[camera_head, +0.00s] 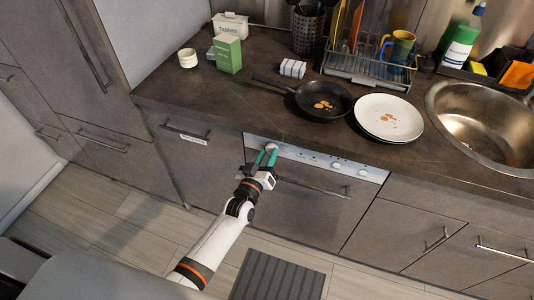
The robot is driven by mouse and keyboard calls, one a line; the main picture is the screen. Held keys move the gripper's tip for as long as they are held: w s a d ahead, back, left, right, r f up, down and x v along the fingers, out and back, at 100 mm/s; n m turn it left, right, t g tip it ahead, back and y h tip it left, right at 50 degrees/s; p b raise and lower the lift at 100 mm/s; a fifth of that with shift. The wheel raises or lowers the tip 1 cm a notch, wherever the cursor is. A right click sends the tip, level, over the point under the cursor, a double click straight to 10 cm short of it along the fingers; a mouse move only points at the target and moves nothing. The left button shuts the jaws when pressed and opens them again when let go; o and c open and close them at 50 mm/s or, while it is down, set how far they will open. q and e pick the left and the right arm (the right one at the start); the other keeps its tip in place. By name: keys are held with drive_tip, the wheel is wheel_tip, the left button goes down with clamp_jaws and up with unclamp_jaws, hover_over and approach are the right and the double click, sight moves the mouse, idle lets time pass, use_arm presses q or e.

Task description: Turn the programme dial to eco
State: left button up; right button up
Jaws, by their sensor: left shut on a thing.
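The dishwasher's pale control panel (310,157) runs below the counter edge, with small dark marks and a round white knob (336,165) at its right part. My left gripper (266,153), with teal fingers, is at the panel's left end. Its fingers are shut on a whitish round dial (271,147), mostly hidden between the fingertips. The dial's pointer and labels are too small to read. The dishwasher door (300,207) with its bar handle is below and looks shut. My right gripper is not in view.
On the counter stand a black frying pan (325,100), a white plate (389,117), a green box (228,53) and a dish rack (370,70). The sink (490,125) is at the right. A dark mat (277,276) lies on the floor below the dishwasher.

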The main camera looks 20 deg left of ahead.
use_arm(q)
drive_tip(key=m+p, duration=0.1)
drive_tip(key=m, duration=0.2)
drive_tip(key=shift+m, duration=0.4)
drive_tip(key=shift+m+p, duration=0.45)
drive_tip(key=shift+m, duration=1.45)
drive_tip(key=o, duration=1)
drive_tip(key=shift+s, duration=0.1)
drive_tip(key=s, duration=0.8)
drive_tip(key=s+a, duration=0.1)
drive_tip(key=s, duration=0.3)
drive_tip(key=shift+a+b, duration=0.1)
drive_tip(key=shift+b, duration=0.2)
